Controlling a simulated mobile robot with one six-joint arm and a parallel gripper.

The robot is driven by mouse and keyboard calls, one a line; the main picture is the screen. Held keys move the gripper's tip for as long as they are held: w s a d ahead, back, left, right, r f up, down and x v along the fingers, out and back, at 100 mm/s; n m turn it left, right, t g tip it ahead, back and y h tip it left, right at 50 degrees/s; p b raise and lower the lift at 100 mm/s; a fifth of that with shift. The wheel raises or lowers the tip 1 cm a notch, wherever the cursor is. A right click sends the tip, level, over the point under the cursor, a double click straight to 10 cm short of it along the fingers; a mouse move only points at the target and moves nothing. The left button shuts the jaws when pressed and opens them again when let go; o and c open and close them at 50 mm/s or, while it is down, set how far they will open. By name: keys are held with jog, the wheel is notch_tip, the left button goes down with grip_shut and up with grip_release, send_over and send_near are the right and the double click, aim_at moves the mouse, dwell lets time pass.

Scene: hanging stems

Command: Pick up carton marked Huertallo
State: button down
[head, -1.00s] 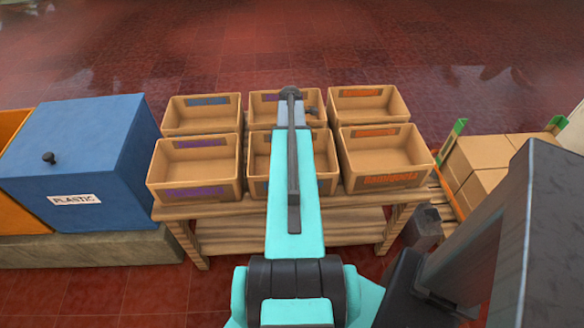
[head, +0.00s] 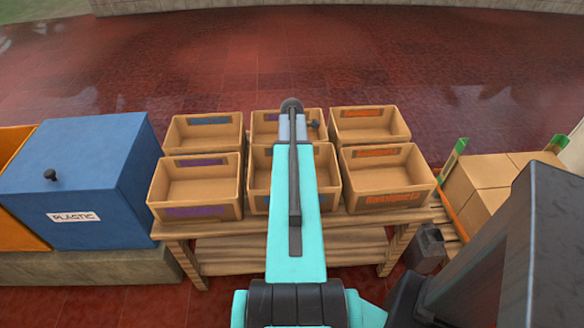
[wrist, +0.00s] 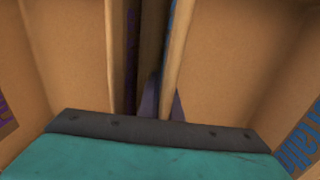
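Several tan cartons stand in two rows on a wooden table. The front middle carton (head: 259,200) is partly hidden behind my arm, and its front label is mostly covered. In the wrist view the right-hand carton (wrist: 235,60) has blue lettering at its edge, cut off, seeming to end in "allo". My gripper (wrist: 165,98) points down at that carton's wall (wrist: 176,50), with one dark finger on each side. The fingers look apart; I see no clear grip on the wall. In the head view the gripper is hidden behind the arm.
Another carton (wrist: 70,50) with purple lettering stands close beside, across a narrow gap. The front right carton (head: 385,199) has orange lettering. A blue PLASTIC bin (head: 90,165) stands left of the table (head: 240,255). Stacked boxes (head: 480,180) stand at the right.

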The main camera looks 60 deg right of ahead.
notch_tip(320, 180, up, 7)
jog(key=shift+b, duration=0.35)
jog(key=shift+r, duration=0.1)
dwell(0.6)
